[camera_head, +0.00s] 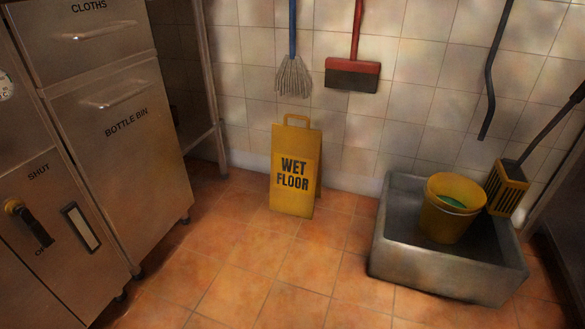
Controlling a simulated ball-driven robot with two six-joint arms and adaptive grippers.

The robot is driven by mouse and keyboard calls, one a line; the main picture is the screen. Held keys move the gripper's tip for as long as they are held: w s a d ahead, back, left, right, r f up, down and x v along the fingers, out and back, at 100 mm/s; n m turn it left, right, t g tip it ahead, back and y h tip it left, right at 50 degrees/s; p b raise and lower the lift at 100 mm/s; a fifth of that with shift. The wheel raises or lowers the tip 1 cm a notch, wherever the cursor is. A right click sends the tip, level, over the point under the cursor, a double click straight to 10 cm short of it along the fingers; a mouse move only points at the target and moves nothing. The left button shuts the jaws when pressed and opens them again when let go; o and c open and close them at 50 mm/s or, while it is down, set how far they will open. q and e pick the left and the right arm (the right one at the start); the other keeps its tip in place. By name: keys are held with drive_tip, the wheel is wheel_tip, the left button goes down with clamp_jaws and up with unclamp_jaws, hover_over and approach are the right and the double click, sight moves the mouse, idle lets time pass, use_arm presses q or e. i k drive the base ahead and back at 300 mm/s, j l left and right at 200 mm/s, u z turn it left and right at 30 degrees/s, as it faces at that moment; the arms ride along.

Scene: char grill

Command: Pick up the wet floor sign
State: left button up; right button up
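The yellow wet floor sign (294,190) stands upright on the orange tiled floor, close to the white tiled wall, near the middle of the view. It has black "WET FLOOR" lettering on its front and a loop handle (296,120) at its top. A second panel shows behind its right edge. Neither of my grippers is in view, and nothing is touching the sign from the front.
Steel cabinets (120,130) line the left side. A grey basin (450,273) on the right holds a yellow bucket (440,225) and a yellow wringer (506,188). The floor (260,290) before the sign is clear.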

sight(296, 166)
drive_tip(key=i+u, duration=0.15)
drive_tip(key=i, duration=0.45)
drive_tip(key=i+l+u, duration=0.2)
drive_tip(key=i, duration=0.35)
drive_tip(key=i+l+u, duration=0.15)
drive_tip(key=i, duration=0.45)
